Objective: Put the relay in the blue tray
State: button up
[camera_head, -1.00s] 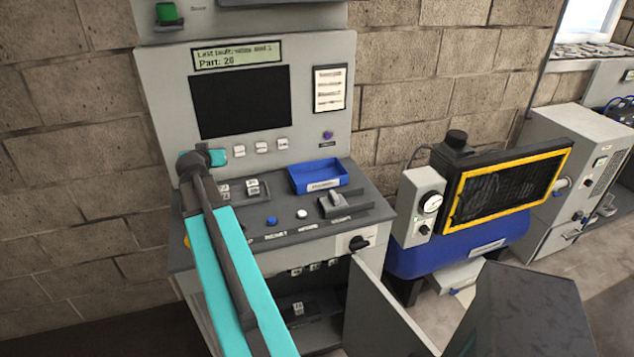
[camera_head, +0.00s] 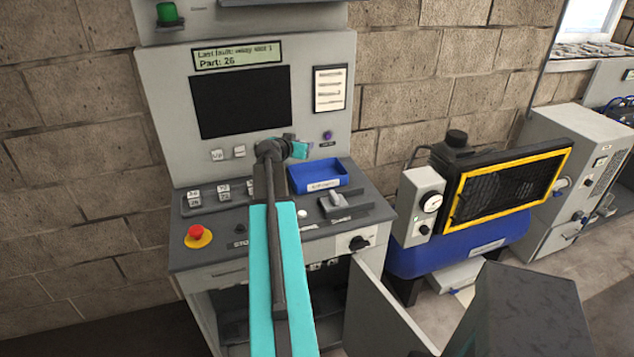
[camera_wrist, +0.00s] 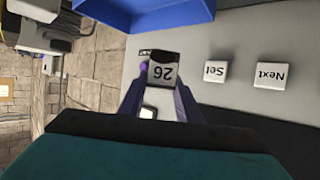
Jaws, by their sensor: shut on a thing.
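A small relay marked 26 (camera_wrist: 162,74), pale with a dark top, is held between the two fingers of my gripper (camera_wrist: 161,90) in the wrist view. In the head view my gripper (camera_head: 300,148) is in front of the console's upright panel, just above the back left of the blue tray (camera_head: 322,183). The relay is hard to make out there. The tray has a white label on its front and sits on the console's sloped top. It also shows at the top of the wrist view (camera_wrist: 165,14), apart from the relay.
The console display (camera_head: 238,55) reads "Part: 26". Several labelled blocks (camera_head: 209,194) sit on the console's left side, near a red stop button (camera_head: 196,232). A grey switch block (camera_head: 340,203) stands in front of the tray. A blue compressor (camera_head: 445,252) stands to the right.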

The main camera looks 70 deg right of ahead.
jog(key=shift+m+g, duration=0.5)
jog(key=shift+g, duration=0.1)
jog(key=s, duration=0.1)
jog(key=s+d, duration=0.1)
jog(key=s, duration=0.1)
jog(key=s+d, duration=0.1)
jog(key=s, duration=0.1)
jog(key=shift+d+f, duration=0.1)
jog(key=shift+f+p, duration=1.05)
jog(key=shift+f, duration=1.85)
jog(key=shift+f, duration=0.1)
jog(key=shift+f+p, duration=0.75)
jog(key=shift+f, duration=1.25)
jog(key=shift+f+b, duration=0.2)
jog(key=shift+b, duration=0.15)
jog(key=o, duration=1)
